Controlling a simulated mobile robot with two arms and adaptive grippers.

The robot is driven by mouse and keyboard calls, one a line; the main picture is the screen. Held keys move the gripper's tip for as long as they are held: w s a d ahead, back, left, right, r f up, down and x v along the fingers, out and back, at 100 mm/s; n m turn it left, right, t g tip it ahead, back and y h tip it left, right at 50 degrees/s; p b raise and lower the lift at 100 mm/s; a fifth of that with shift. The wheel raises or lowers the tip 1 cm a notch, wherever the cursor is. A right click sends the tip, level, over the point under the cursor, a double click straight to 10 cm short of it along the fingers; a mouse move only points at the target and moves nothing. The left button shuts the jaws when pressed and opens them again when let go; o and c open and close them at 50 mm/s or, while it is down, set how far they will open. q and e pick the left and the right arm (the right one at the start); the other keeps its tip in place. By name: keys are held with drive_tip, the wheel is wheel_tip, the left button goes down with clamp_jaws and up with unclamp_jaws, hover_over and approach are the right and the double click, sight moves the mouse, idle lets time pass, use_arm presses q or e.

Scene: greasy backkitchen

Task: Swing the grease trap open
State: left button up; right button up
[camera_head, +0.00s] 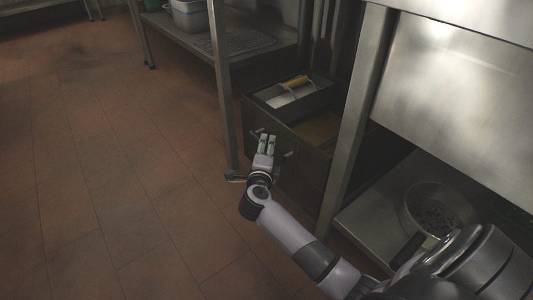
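The grease trap (304,160) is a dark, open-topped metal box low on the floor under the steel counter. A grey inner tray (308,97) with a yellow-gripped handle (295,82) sits in its back part, and brownish liquid or residue (318,128) shows in front of it. My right gripper (267,141) is at the trap's front face, its two pale fingertips close together. Small bar-like parts, perhaps a handle, show on either side of the fingers. Whether they hold it is hidden. My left gripper is not in view.
A steel counter leg (352,125) stands close to the trap's right side, and a shelf leg (221,85) to its left. A pan (437,210) lies on the low shelf at right. The tiled floor (110,170) to the left is clear.

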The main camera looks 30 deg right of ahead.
drive_tip(key=shift+w+d, duration=0.45)
drive_tip(key=shift+w, duration=0.05)
drive_tip(key=shift+c, duration=0.5)
drive_tip(key=shift+f, duration=0.1)
clamp_jaws()
